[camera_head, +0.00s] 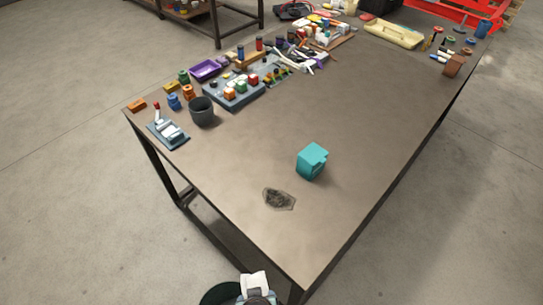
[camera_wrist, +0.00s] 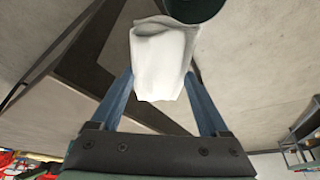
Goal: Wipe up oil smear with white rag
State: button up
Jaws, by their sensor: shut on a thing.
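The oil smear (camera_head: 279,199) is a dark, irregular patch on the near part of the brown table top (camera_head: 240,165). The white rag (camera_head: 254,283) shows at the bottom edge of the head view, off the table's near side. My gripper (camera_head: 258,296) is mostly cut off there. In the wrist view, my gripper (camera_wrist: 160,84) has its two blue fingers shut on the white rag (camera_wrist: 160,55), which bulges out between them. The rag is apart from the smear, and the table's near edge lies between them.
A teal block (camera_head: 312,160) stands just behind and right of the smear. A dark cup (camera_head: 201,111) and a small grey fixture (camera_head: 168,134) are at the left edge. Several tools and parts crowd the far half. The table around the smear is otherwise clear.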

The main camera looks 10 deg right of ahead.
jog(key=r+p, duration=0.2)
jog(key=r, duration=0.1)
jog(key=r+p, duration=0.2)
jog(key=shift+s+d+r, duration=0.15)
jog(key=shift+d+r, duration=0.05)
jog(key=shift+r, duration=0.2)
jog(key=shift+f+b, duration=0.5)
jog(key=shift+f, duration=0.1)
